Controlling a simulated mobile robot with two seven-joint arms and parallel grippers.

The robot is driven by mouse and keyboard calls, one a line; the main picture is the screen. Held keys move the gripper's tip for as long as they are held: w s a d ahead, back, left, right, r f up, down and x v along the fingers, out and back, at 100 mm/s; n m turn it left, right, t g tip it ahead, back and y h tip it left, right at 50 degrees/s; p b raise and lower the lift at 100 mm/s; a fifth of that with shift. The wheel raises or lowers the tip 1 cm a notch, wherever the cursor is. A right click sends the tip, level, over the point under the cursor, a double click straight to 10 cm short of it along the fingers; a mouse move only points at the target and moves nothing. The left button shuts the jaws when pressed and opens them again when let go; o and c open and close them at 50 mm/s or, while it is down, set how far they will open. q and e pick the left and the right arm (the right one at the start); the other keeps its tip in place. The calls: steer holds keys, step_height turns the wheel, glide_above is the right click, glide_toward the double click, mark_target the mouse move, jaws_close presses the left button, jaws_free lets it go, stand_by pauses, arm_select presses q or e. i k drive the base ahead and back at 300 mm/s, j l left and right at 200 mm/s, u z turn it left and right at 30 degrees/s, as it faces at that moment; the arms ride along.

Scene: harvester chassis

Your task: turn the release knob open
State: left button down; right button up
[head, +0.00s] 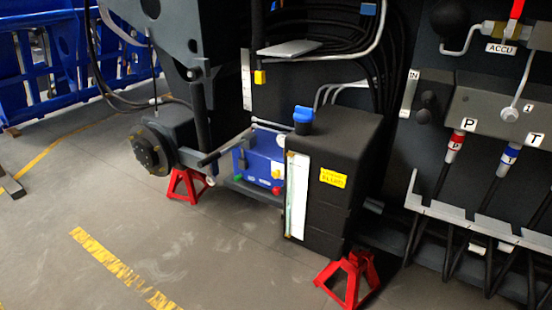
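I cannot tell for certain which part is the release knob. A blue box-shaped unit (258,157) sits low on the chassis, left of the black tank. A dark bar (224,147) slants across the unit's upper left. A black knob-like part (425,108) also shows on the grey valve panel at the right. Neither of my grippers is in view.
A black tank (345,145) with a blue cap (303,116) stands right of the unit. Red stands (186,184) (350,280) are on the floor. Hoses hang below the valve panel (495,108). The floor at front left is clear, with yellow line marks (110,262).

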mark_target(276, 191)
steer(key=j, duration=0.25)
steer(key=z, duration=0.25)
steer(key=i+j+z, duration=0.4)
steer(key=j+z, duration=0.2)
steer(key=j, duration=0.15)
steer(key=i+j, duration=0.15)
steer(key=j, duration=0.15)
steer(key=i+j+z, duration=0.15)
steer(key=j, duration=0.4)
steer(key=i+j, duration=0.15)
steer(key=j, duration=0.2)
steer(key=i+j, duration=0.15)
steer(key=j, duration=0.2)
steer(key=i+j+z, duration=0.1)
steer(key=j, duration=0.3)
steer(key=i+j, duration=0.15)
steer(key=j, duration=0.2)
steer(key=i+j, duration=0.15)
steer(key=j, duration=0.2)
steer(key=i+j, duration=0.3)
steer(key=j, duration=0.15)
steer(key=i+j, duration=0.35)
steer(key=j, duration=0.15)
steer(key=l+z, duration=0.05)
